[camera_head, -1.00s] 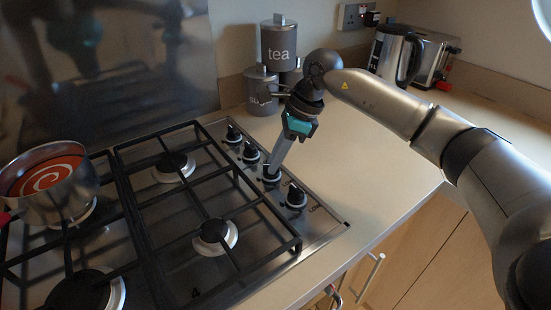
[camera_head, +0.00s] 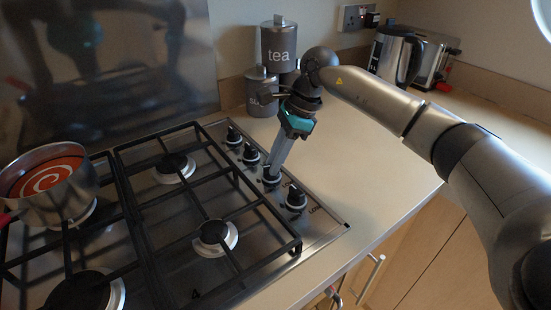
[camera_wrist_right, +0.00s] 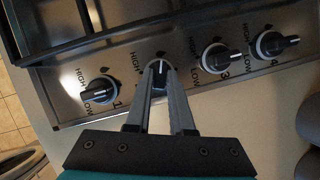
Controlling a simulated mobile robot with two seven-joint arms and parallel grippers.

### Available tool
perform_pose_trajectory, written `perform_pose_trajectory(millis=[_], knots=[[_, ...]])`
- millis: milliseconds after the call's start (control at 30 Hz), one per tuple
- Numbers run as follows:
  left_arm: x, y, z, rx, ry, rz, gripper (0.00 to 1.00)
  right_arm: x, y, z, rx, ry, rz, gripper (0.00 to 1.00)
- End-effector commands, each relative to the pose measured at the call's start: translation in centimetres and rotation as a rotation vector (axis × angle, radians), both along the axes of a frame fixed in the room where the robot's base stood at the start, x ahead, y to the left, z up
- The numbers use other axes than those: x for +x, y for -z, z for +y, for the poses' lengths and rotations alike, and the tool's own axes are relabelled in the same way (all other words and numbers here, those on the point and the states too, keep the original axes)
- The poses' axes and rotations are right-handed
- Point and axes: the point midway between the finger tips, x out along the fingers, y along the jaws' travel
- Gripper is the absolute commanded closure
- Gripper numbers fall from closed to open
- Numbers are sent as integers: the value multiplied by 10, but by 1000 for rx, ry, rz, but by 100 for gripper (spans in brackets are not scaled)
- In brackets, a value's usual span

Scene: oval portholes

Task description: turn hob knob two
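Hob knob two (camera_wrist_right: 159,72) is a black knob with a pale ring, second from the left in the wrist view. It sits second from the front in the head view (camera_head: 271,177). My right gripper (camera_wrist_right: 160,70) reaches down to it from above, with one finger on each side of its grip, seemingly closed on it. The knob's grip lies along the fingers, roughly crosswise to the grips of the other knobs. The fingers hide part of the knob and its markings. My left gripper is not in view.
Knob one (camera_wrist_right: 98,92) stands left of the fingers, knobs three (camera_wrist_right: 216,57) and four (camera_wrist_right: 274,43) to the right. Black pan grates (camera_head: 215,220) lie beside the knob row. A pot (camera_head: 50,190) stands on the hob's left. Grey canisters (camera_head: 262,92) stand behind my gripper.

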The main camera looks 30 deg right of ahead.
Motion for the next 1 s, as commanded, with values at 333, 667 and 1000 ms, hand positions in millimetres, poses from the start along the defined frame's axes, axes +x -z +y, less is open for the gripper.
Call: perform_pose_trajectory(millis=[333,667,1000], knots=[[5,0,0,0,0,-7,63,0,0,0,0,1,0,51],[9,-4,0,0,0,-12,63,-1,-19,-7,0,2,-2,51],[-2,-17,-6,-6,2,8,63,-7,-93,-37,1,2,-5,51]])
